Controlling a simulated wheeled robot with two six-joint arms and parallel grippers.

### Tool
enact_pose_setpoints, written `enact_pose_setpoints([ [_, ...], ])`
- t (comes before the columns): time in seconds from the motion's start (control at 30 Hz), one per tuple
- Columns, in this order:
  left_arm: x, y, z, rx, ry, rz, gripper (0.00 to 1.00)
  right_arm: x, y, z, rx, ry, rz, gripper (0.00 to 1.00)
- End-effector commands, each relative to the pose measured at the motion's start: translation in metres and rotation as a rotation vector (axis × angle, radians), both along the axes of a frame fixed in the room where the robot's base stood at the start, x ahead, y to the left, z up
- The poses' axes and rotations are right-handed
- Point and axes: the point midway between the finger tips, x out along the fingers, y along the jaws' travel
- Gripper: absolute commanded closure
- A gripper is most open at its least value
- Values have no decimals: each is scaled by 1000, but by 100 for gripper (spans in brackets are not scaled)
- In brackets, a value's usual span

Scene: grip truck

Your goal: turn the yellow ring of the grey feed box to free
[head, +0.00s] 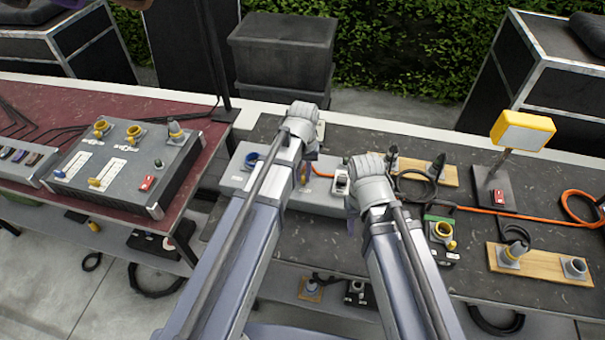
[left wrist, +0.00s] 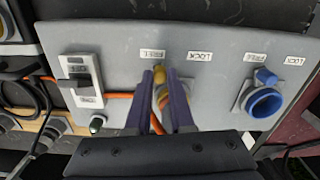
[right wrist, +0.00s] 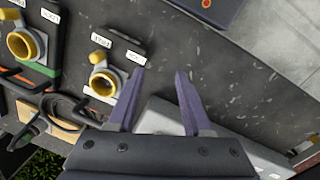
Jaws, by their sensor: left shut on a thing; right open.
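The grey feed box (head: 232,180) lies on the dark table and fills much of the left wrist view (left wrist: 120,38). Its yellow ring (left wrist: 162,76) is between the fingers of my left gripper (left wrist: 163,88), which is shut on it. The ring's lug points towards the FREE label (left wrist: 152,54), with the LOCK label (left wrist: 200,56) to its right. The fingers hide much of the ring. In the head view my left arm covers most of that spot. My right gripper (right wrist: 160,74) is open and empty above the table, near the box's edge.
A blue ring (left wrist: 264,98) and a white switch (left wrist: 82,80) sit on the same box. An orange cable (head: 480,211) runs right across the table. Yellow sockets (right wrist: 102,82) stand near my right gripper. A yellow-topped lamp (head: 522,130) stands further right.

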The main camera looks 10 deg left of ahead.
Motion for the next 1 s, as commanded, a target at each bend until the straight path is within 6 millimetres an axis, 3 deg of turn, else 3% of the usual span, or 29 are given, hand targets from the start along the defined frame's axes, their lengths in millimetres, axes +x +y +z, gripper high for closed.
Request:
enact_pose_setpoints([
  [0.27, 0, -1, 0, -2, 0, 0, 100, 0, 0, 0, 0, 0, 0, 50],
  [0.3, 0, -1, 0, -2, 0, 0, 78, 0, 0, 0, 0, 0, 0, 50],
  [0.57, 0, 0, 0, -1, 0, -1, 49, 0, 0, 0, 0, 0, 0, 50],
  [1.0, 0, 0, 7, -1, 0, -1, 49, 0, 0, 7, 0, 0, 0, 50],
])
